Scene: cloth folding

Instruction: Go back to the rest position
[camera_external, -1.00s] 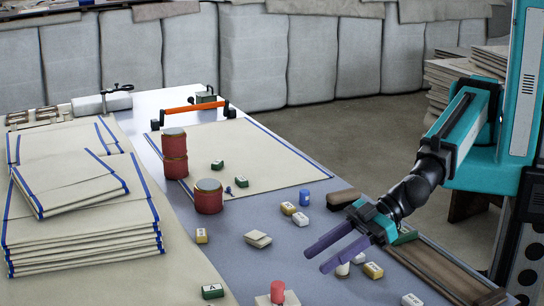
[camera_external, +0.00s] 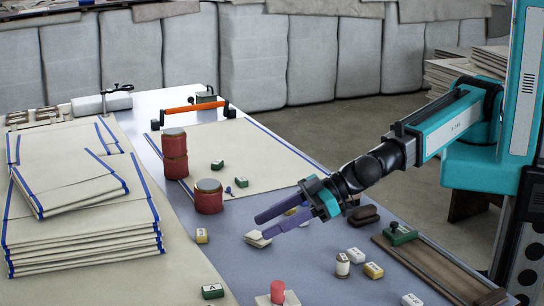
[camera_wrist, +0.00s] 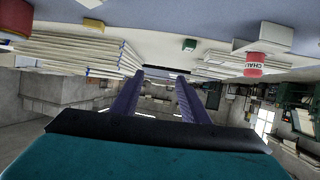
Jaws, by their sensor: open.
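My gripper (camera_external: 264,225) has purple fingers and a teal body. It is held above the blue-grey table (camera_external: 240,262), over its right-hand middle. The fingers are apart with nothing between them, and point left and a little down in the external view. In the wrist view my gripper (camera_wrist: 160,76) also shows both fingers apart and empty. A cream cloth with blue edges (camera_external: 262,155) lies flat on the table behind my gripper. My gripper hides part of the small blocks near it.
Folded cloths (camera_external: 85,235) are stacked at the left. Red cylinders (camera_external: 209,198) stand on the flat cloth's left side. An orange-handled bar (camera_external: 192,108) lies at the back. Small labelled blocks (camera_external: 373,270), a dark brush (camera_external: 364,215) and a brown board (camera_external: 440,268) are at the right.

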